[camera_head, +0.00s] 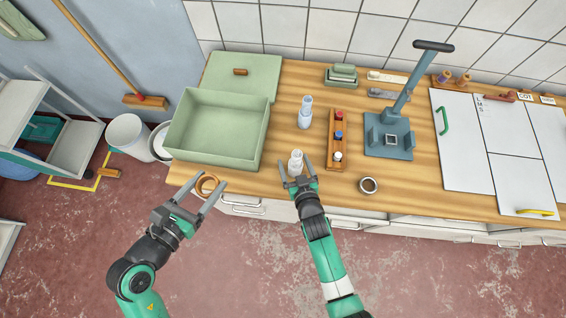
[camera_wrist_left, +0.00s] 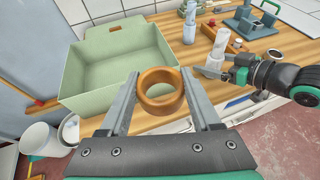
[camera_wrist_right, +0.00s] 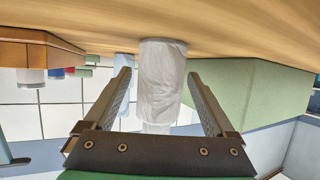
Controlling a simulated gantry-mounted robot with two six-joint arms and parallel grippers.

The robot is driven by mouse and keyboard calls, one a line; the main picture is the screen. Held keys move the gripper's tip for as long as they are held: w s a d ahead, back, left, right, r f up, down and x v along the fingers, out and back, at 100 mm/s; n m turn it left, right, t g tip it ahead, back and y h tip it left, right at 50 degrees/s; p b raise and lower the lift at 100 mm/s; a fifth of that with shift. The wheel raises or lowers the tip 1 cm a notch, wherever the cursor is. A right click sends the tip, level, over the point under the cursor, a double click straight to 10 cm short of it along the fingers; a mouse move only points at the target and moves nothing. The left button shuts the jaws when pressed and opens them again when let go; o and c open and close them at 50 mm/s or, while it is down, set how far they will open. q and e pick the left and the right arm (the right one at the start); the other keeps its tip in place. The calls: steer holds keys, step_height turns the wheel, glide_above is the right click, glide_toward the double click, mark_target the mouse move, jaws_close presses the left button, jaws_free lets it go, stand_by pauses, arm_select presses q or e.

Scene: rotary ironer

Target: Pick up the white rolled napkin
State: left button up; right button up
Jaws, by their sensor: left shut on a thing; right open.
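The white rolled napkin (camera_head: 296,157) stands upright on the wooden counter, near its front edge. My right gripper (camera_head: 299,168) is open at the roll, with one finger on each side. In the right wrist view the roll (camera_wrist_right: 162,80) is between the spread fingers, with gaps showing at both sides. My left gripper (camera_head: 209,182) is shut on a wooden ring (camera_wrist_left: 160,106), held in the air in front of the counter. A pale blue roll (camera_head: 305,112) stands behind the white one.
A green bin (camera_head: 212,151) stands left of the rolls, its lid (camera_head: 260,68) behind. A wooden rack (camera_head: 337,117) with coloured knobs stands to the right, then a blue-grey press (camera_head: 389,137). A small metal ring (camera_head: 369,185) lies near the front edge.

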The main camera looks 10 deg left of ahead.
mark_target(296, 151)
steer(key=shift+x, duration=0.9)
jaws_close()
step_height(296, 151, up, 10)
steer(key=shift+r, duration=0.1)
stand_by(0.3)
step_height(296, 151, down, 7)
steer(key=shift+f, duration=0.1)
steer(key=shift+s, duration=0.1)
stand_by(0.3)
steer(key=shift+f, duration=1.3)
